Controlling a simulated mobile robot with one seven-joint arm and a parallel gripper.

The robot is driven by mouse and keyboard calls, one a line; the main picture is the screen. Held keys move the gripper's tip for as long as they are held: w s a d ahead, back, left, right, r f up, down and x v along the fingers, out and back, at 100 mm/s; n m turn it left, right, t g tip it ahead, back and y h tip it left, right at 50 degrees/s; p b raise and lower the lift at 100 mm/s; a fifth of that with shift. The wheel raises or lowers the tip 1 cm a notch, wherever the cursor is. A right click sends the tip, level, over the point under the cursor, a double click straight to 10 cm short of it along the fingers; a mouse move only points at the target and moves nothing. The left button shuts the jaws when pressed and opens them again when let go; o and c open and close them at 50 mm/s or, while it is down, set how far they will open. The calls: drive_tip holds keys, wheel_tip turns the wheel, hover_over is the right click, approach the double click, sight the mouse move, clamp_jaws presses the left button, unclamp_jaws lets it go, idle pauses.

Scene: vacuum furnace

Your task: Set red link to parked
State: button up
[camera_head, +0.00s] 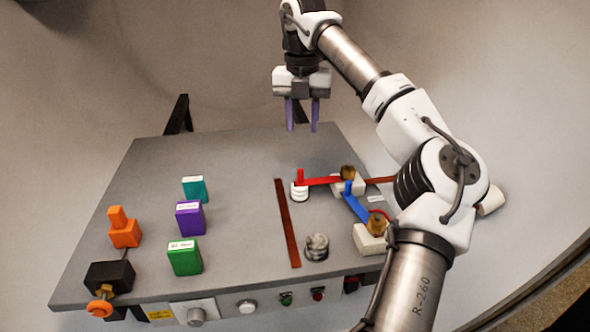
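The red link (325,181) is a flat red bar with an upright red knob at its left end. That end sits over a white ribbed post (299,193). Its right end meets a brass pivot (347,172) on a white block. The blue link (357,206) runs from a second brass pivot (377,223) towards the red link's block, with its blue knob close to the red link's right end. My gripper (302,128) points down above the back of the table, behind and above the red knob. Its two purple fingers are apart, with nothing between them.
A dark ribbed post (317,247) stands bare near the front. A red-brown strip (287,222) crosses the grey table (240,160). Teal (194,189), purple (190,218) and green (185,258) blocks and an orange piece (124,228) stand left. My arm covers the table's right side.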

sight(301, 170)
wheel_tip(301, 170, down, 13)
drive_tip(key=shift+a+f+p, duration=0.1)
drive_tip(key=shift+f+p, duration=0.1)
drive_tip(key=shift+p, duration=0.3)
clamp_jaws()
